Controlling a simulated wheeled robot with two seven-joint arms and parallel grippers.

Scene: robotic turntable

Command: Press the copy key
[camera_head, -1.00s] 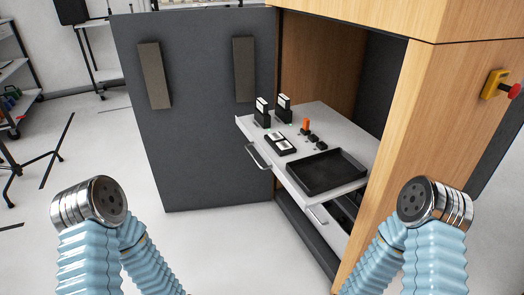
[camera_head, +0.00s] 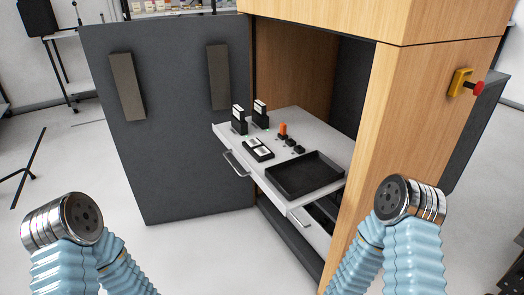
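A pull-out grey shelf (camera_head: 312,133) juts from the wooden cabinet and carries the controls. Small black keys (camera_head: 299,149) sit in a short row on it, beside an upright orange piece (camera_head: 283,129). A black block with two pale tops (camera_head: 258,149) lies to their left. I cannot read any label, so I cannot tell which part is the copy key. My two arms show at the lower left and lower right, well in front of the shelf and apart from it. No gripper fingers show.
Two upright black-and-white units (camera_head: 239,120) stand at the shelf's back left. A shallow black tray (camera_head: 305,180) lies at its front right. The wooden cabinet (camera_head: 430,125) with a red button (camera_head: 478,88) stands right, an open dark door (camera_head: 175,160) left. Floor before the door is clear.

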